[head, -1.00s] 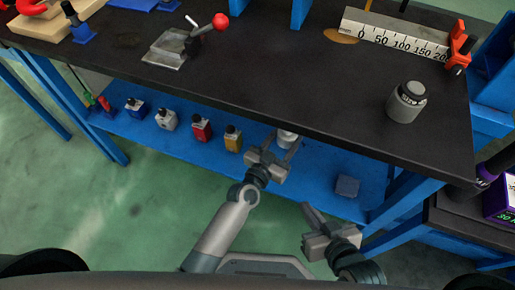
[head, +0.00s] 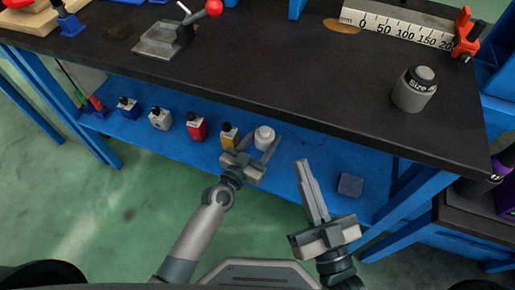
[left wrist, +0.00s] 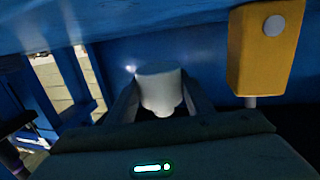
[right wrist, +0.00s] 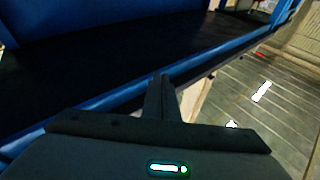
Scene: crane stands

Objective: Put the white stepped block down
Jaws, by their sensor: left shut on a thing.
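The white stepped block (head: 264,134) is between the fingers of my left gripper (head: 263,142), which is shut on it. It is over the blue lower shelf (head: 170,138), just right of the yellow block (head: 229,134). In the left wrist view the white block (left wrist: 160,86) shows a wide part and a narrower end, with a finger on each side. I cannot tell whether it touches the shelf. My right gripper (head: 311,188) is shut and empty in front of the shelf. Its fingers (right wrist: 160,98) lie close together in the right wrist view.
Red (head: 196,128), white-grey (head: 160,119) and blue (head: 127,108) blocks stand in a row left of the yellow one. A grey-blue cube (head: 350,185) lies at the shelf's right. The black tabletop (head: 270,70) overhangs the shelf. A grey weight (head: 412,92) stands on top.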

